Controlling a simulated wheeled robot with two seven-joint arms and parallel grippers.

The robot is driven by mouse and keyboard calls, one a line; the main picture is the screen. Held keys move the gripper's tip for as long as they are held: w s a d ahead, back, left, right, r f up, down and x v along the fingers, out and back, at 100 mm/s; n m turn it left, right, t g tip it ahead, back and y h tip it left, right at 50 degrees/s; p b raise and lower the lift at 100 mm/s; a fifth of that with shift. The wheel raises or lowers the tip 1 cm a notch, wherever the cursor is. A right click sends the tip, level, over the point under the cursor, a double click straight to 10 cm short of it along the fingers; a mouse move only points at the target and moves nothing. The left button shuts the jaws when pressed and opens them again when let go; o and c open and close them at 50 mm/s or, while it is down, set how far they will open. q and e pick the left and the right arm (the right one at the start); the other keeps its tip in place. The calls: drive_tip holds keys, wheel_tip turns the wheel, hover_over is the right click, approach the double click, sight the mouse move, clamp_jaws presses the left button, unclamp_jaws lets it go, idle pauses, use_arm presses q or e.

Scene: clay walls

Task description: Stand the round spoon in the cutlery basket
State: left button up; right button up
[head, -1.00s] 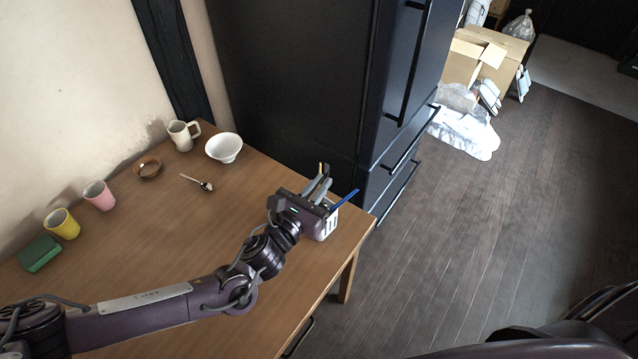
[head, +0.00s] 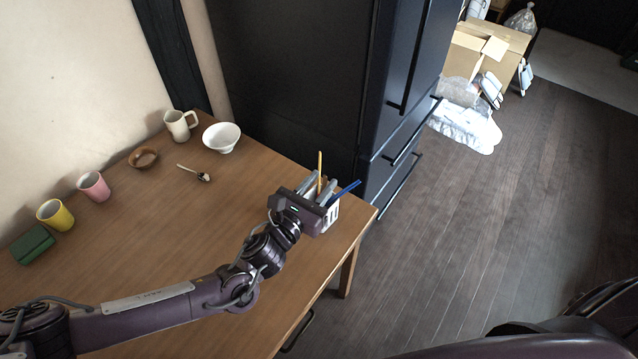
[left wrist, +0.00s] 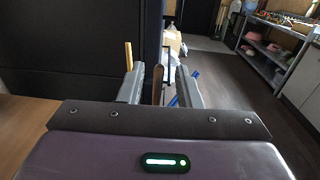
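The white cutlery basket (head: 333,213) stands near the table's right corner, largely hidden behind my left gripper (head: 318,186). A yellow stick (head: 320,163) and a blue utensil (head: 346,190) stick up from it, leaning. In the left wrist view my left gripper (left wrist: 160,88) has its fingers apart. A brown handle (left wrist: 157,84) stands between them with a gap on each side. It seems to be the round spoon's handle; its lower end is hidden. A small spoon-like utensil (head: 190,171) with a pale handle and dark end lies on the table. My right gripper is not in view.
The wooden table (head: 150,240) carries a white bowl (head: 222,138), a cream mug (head: 181,126), a brown dish (head: 144,158), pink (head: 94,186) and yellow (head: 56,215) cups and a green block (head: 34,244). A dark fridge (head: 290,80) stands close behind the basket. The table's middle is clear.

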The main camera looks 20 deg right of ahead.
use_arm(q)
drive_tip(key=v, duration=0.8)
drive_tip(key=shift+b, duration=0.45)
idle(0.7)
